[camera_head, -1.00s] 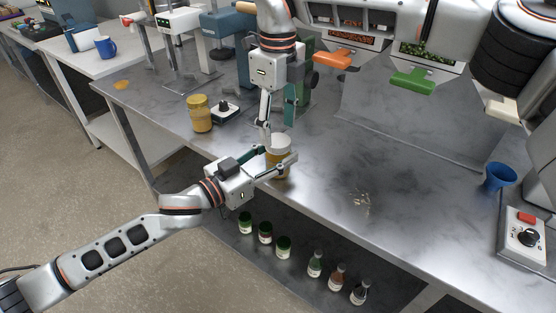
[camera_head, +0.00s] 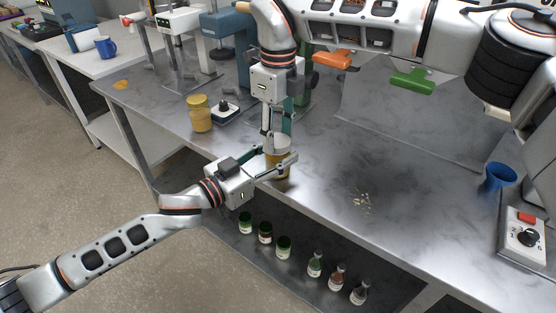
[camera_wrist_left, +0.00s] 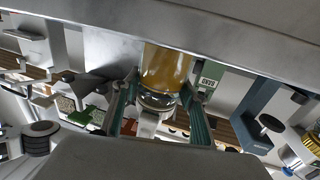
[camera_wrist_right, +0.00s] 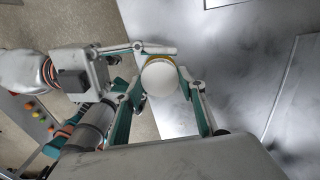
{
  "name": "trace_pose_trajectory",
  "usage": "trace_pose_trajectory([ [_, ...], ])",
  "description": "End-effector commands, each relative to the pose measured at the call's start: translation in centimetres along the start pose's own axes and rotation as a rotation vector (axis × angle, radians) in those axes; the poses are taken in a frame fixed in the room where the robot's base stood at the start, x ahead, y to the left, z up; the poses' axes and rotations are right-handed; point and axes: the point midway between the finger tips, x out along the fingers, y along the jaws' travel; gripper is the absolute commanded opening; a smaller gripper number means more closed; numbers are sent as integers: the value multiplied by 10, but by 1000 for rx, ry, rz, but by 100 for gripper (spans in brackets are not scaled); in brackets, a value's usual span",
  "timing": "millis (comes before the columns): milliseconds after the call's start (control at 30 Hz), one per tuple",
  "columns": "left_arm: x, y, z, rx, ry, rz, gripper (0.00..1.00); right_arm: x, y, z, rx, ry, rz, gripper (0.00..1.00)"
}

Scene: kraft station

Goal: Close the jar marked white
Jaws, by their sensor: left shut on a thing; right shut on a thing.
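The jar with amber contents and a white lid (camera_head: 279,143) stands near the bench's front edge. My left gripper (camera_head: 275,168) is shut on the jar's body from the front left; the left wrist view shows the amber jar (camera_wrist_left: 165,68) between its fingers. My right gripper (camera_head: 277,138) points down from above and is shut on the white lid, whose round top shows between its fingers in the right wrist view (camera_wrist_right: 160,78). The lid is on or at the jar's mouth; I cannot tell how tightly it sits.
A yellow-lidded jar (camera_head: 200,114) stands to the left, beside a small white device with a black top (camera_head: 224,109). Several small bottles (camera_head: 284,246) stand on the lower shelf. A blue cup (camera_head: 498,177) and a control box (camera_head: 525,236) are at the right. The bench middle is mostly clear.

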Motion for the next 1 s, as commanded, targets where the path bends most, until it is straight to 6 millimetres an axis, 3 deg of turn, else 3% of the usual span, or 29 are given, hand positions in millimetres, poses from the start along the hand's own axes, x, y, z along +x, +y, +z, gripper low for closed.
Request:
trace_pose_trajectory([
  [100,0,0,0,0,0,0,0,0,0,0,-1,0,0,14],
  [133,0,0,0,0,0,0,0,0,0,0,-1,0,0,47],
  [200,0,0,0,0,0,0,0,0,0,0,-1,0,0,59],
  [633,0,0,0,0,0,0,0,-7,0,0,0,-1,-1,59],
  [1000,0,0,0,0,0,0,0,-77,-1,1,2,-3,-4,59],
])
